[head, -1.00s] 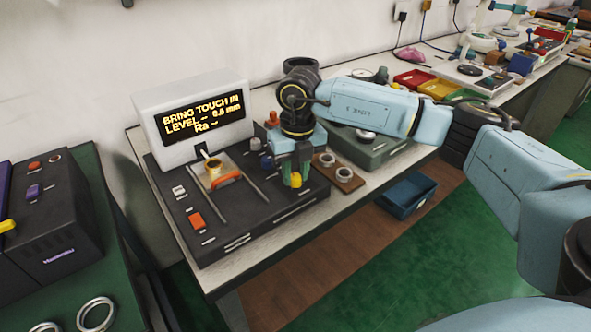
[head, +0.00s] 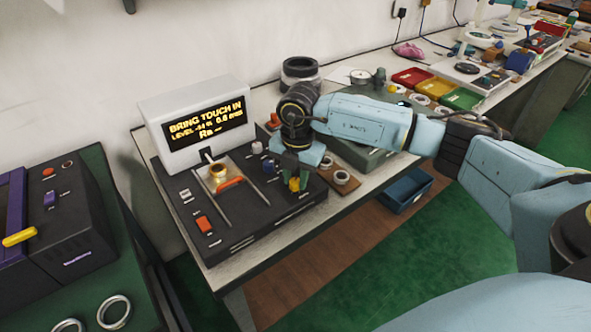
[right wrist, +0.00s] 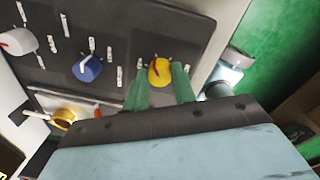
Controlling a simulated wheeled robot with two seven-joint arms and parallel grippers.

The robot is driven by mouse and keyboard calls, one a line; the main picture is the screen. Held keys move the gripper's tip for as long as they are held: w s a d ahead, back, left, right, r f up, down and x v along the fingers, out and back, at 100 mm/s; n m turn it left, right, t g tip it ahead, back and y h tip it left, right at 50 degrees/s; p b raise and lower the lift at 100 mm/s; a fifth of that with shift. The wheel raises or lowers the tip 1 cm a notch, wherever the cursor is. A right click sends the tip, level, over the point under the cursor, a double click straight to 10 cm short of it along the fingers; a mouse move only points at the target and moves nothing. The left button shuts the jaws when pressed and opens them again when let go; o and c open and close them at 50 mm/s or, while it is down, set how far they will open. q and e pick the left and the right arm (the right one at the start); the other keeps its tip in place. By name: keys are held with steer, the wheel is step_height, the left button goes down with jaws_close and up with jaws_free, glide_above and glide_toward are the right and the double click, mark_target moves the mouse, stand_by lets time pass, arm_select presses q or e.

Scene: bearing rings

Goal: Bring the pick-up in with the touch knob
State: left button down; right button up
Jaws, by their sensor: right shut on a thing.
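The tester (head: 240,215) is a dark panel with a white display box (head: 203,97) at its back. The amber screen reads "BRING TOUCH IN", with a level line and "Ra --" below. A gold ring (head: 218,172) sits in the holder by an orange piece (head: 230,183). A thin arm from the display box reaches toward the ring; I cannot tell whether it touches. My right gripper (head: 296,181) is shut on the yellow knob (right wrist: 159,70), its green fingers on either side. The knob's label is unreadable. My left gripper is out of view.
A blue knob (right wrist: 88,68) and a white knob (right wrist: 18,42) stand near the yellow one. A red-orange switch (head: 203,224) is at the panel's front left. Two rings rest on a brown board (head: 345,183) to the right. A blue bin (head: 405,190) is lower right.

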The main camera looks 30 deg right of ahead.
steer(key=m+p, duration=0.1)
steer(key=m, duration=0.1)
steer(key=shift+r+m+p, duration=0.1)
steer(key=shift+m+p, duration=0.25)
steer(key=shift+m, duration=0.05)
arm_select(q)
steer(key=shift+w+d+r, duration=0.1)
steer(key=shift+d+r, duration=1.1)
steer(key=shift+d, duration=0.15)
arm_select(e)
steer(key=shift+m, duration=0.4)
steer(key=o, duration=1)
steer(key=shift+c, duration=0.2)
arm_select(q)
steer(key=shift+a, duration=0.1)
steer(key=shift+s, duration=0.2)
